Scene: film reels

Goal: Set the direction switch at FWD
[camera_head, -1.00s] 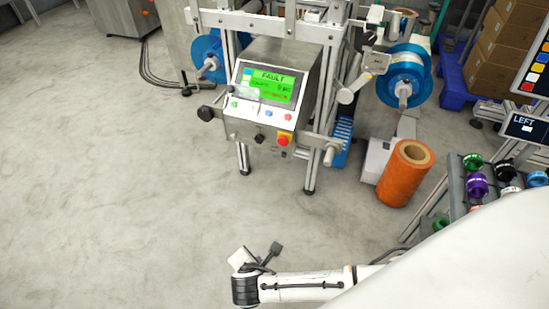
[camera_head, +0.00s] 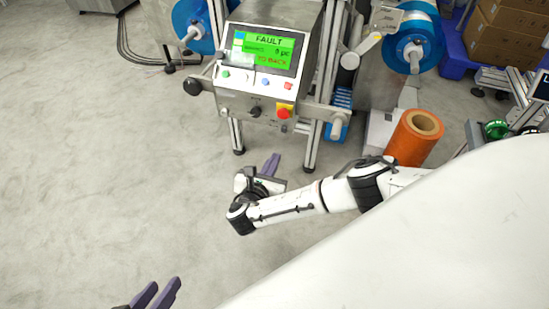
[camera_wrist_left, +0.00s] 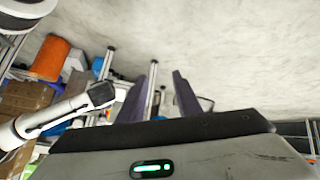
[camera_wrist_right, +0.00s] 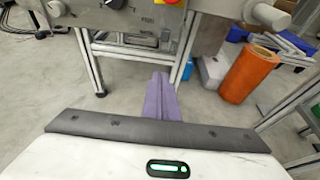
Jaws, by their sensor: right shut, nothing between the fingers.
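The control panel (camera_head: 262,85) on the machine carries a black rotary knob (camera_head: 255,111), left of a red stop button (camera_head: 283,113). I take this knob for the direction switch; its setting is too small to read. The knob shows at the top of the right wrist view (camera_wrist_right: 114,4). My right gripper (camera_head: 271,163) is shut and empty, below the panel and apart from it; its closed purple fingers point toward the machine in the right wrist view (camera_wrist_right: 160,84). My left gripper (camera_head: 160,293) is open and empty at the bottom of the head view, far from the panel.
The green screen (camera_head: 265,48) reads FAULT. A black side knob (camera_head: 193,87) and a grey roller (camera_head: 338,130) jut out beside the panel. An orange roll (camera_head: 411,139) stands on the right.

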